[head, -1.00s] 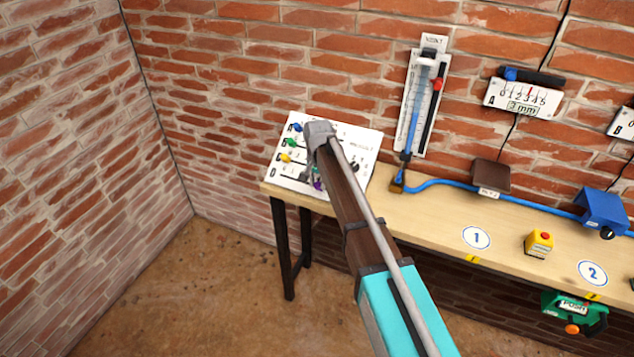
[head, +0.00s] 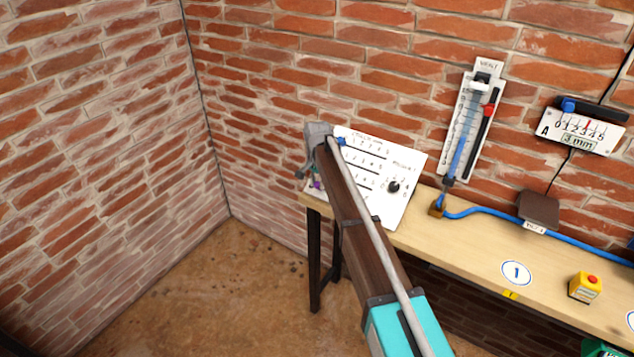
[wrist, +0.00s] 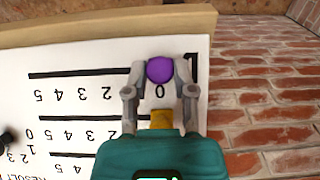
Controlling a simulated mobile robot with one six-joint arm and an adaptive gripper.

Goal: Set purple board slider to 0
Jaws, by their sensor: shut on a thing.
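The purple slider knob (wrist: 159,69) sits at the 0 end of its black slot in the wrist view, just above the printed 0. My gripper (wrist: 160,75) has its two grey fingers closed around the knob, one on each side. The white slider board (wrist: 90,60) shows upside down in the wrist view, with its number rows. In the head view the board (head: 372,212) leans at the left end of the bench, and my gripper (head: 314,172) is at its left edge. My arm hides part of the board there.
A wooden bench (head: 470,240) runs to the right along the brick wall. A black dial (head: 393,187) is on the board's right part. A vertical gauge (head: 470,120) and a blue hose (head: 580,237) are farther right. Open floor lies left.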

